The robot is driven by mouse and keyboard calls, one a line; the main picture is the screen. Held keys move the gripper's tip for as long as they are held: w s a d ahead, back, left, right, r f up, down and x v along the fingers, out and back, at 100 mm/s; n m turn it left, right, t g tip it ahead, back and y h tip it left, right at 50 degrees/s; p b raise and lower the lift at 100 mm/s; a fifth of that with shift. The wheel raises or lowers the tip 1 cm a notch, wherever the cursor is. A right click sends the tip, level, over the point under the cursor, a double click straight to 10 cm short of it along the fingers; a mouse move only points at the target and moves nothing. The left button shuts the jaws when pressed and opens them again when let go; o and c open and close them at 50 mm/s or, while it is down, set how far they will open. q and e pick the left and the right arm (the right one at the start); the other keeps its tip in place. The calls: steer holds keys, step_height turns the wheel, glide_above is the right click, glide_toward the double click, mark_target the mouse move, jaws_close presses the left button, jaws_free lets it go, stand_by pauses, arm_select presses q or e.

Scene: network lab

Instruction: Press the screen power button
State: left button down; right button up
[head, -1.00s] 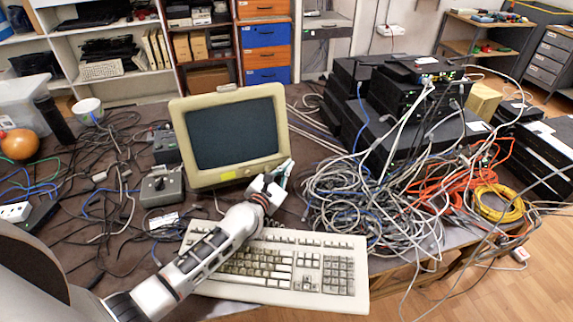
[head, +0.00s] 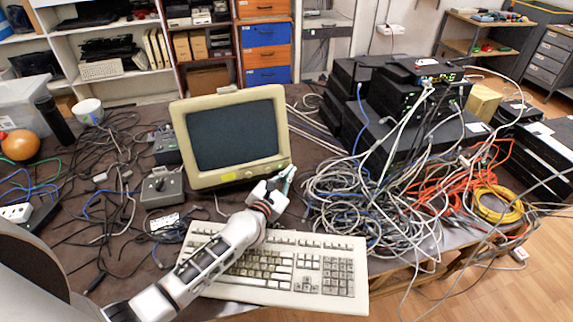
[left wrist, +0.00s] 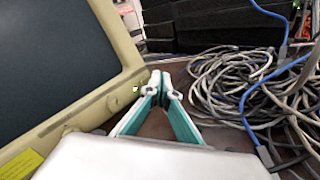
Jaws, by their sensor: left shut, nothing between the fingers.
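The beige screen (head: 235,135) stands upright on the table behind the keyboard, its dark display facing me. It also fills the left of the left wrist view (left wrist: 50,60). A small light spot (left wrist: 136,89) shows on the lower right of its bezel; I cannot tell for certain whether this is the power button. My left gripper (head: 288,173) is shut and empty, just in front of the screen's lower right corner. In the left wrist view its fingertips (left wrist: 161,82) are close beside the bezel; contact cannot be told. My right gripper is not in view.
The beige keyboard (head: 325,270) lies under my left forearm. A tangle of grey cables (head: 345,200) lies right of the gripper, with stacked black network devices (head: 380,110) behind it. A grey switch box (head: 162,190) and loose black cables lie to the left.

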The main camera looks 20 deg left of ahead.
arm_select(q)
steer(key=shift+s+d+r+p, duration=0.3)
steer(key=shift+s+d, duration=0.2)
steer(key=shift+s, duration=0.1)
steer(key=shift+s+d+r+p, duration=0.25)
steer(key=shift+s+d+p, duration=0.15)
steer(key=shift+s, duration=0.25)
steer(key=shift+s+d+r+p, duration=0.25)
steer(key=shift+s+d, duration=0.3)
steer(key=shift+s, duration=0.05)
